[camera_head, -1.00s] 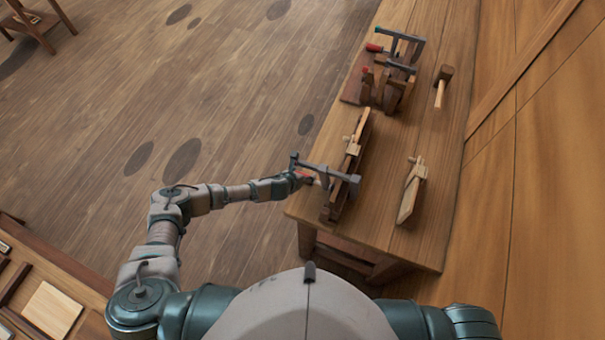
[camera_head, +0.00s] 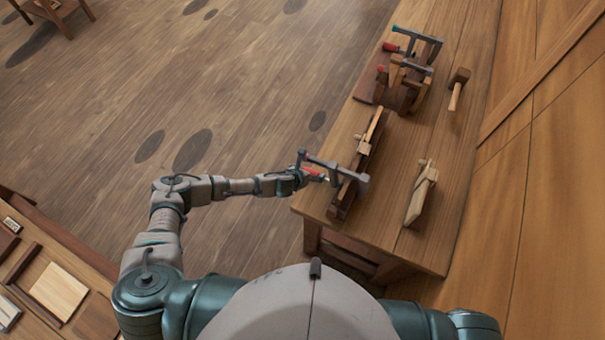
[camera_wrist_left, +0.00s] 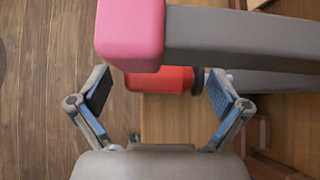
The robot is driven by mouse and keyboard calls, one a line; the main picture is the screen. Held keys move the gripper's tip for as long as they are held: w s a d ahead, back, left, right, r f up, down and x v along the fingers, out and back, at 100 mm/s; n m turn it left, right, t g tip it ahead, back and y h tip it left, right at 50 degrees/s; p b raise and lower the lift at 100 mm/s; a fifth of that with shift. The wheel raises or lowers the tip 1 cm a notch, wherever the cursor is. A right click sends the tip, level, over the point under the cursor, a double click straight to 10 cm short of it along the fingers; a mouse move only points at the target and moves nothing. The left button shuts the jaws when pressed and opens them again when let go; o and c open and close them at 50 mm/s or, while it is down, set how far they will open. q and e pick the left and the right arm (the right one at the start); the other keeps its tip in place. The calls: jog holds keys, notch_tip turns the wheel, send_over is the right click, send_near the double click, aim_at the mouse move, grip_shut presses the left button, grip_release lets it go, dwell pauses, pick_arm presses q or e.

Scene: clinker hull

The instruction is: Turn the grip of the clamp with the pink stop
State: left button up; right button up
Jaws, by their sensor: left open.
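The clamp (camera_head: 335,168) is a grey bar clamp fixed on a long wooden piece at the near left edge of the bench. Its red grip (camera_head: 313,174) points left, toward my left gripper (camera_head: 300,180). In the left wrist view, the pink stop (camera_wrist_left: 130,32) caps the end of the grey bar, nearest the camera. The red grip (camera_wrist_left: 160,80) lies beyond it, partly hidden by the stop. My right gripper is out of view.
Other clamps with red grips (camera_head: 391,47) hold wooden pieces at the bench's far end. A mallet (camera_head: 458,88) and a pale wooden tool (camera_head: 421,193) lie on the bench (camera_head: 400,250). A wooden wall (camera_head: 550,190) stands at right. Floor left of the bench is open.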

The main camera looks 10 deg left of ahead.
pick_arm(q)
jog(key=v, duration=0.9)
jog(key=shift+s+a+r, duration=0.15)
jog(key=shift+a+r, duration=0.05)
jog(key=shift+r, duration=0.05)
jog(key=shift+d, duration=0.15)
dwell(0.8)
